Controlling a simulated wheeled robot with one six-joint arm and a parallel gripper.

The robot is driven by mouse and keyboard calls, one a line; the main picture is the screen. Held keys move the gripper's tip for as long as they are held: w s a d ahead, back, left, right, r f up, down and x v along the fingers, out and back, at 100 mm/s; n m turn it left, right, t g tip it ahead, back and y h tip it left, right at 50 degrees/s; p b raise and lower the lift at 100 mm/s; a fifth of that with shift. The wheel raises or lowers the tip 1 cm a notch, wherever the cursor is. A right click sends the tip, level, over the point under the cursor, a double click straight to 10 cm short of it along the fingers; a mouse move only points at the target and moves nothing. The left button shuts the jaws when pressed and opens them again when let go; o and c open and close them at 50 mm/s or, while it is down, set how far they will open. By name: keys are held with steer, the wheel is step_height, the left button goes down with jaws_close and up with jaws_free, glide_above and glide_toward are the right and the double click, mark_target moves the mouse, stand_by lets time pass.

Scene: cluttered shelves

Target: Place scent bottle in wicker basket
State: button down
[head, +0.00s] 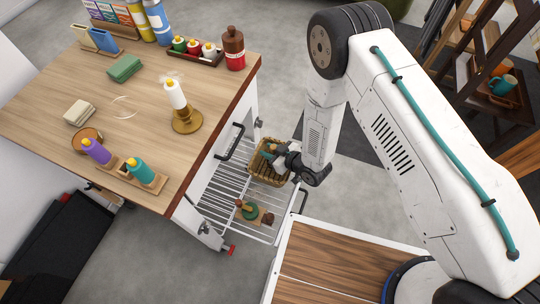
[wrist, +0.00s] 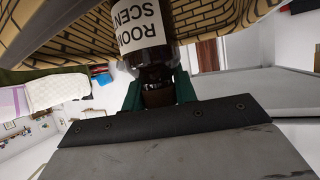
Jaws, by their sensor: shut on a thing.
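The scent bottle (wrist: 141,28) is dark brown with a white label reading "ROOM SCENT". It shows in the wrist view with its neck between the teal fingers of my gripper (wrist: 158,88). The wicker basket (head: 262,174) is tan and stands on the pulled-out wire rack in the head view. Its woven wall (wrist: 65,42) also shows behind the bottle in the wrist view. In the head view my gripper (head: 270,151) is at the basket's opening, reaching in from the right. The bottle cannot be made out clearly there, and whether it touches the basket floor is hidden.
The wire rack (head: 213,205) also holds a green item (head: 249,211) and small brown pieces in front of the basket. Bare floor lies behind the basket.

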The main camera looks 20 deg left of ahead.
step_height(320, 180, down, 3)
steer(key=shift+f, duration=0.2)
steer(key=c, duration=1.1)
jaws_free()
steer(key=shift+f, duration=0.1)
steer(key=shift+r, duration=0.2)
steer(key=v, duration=1.2)
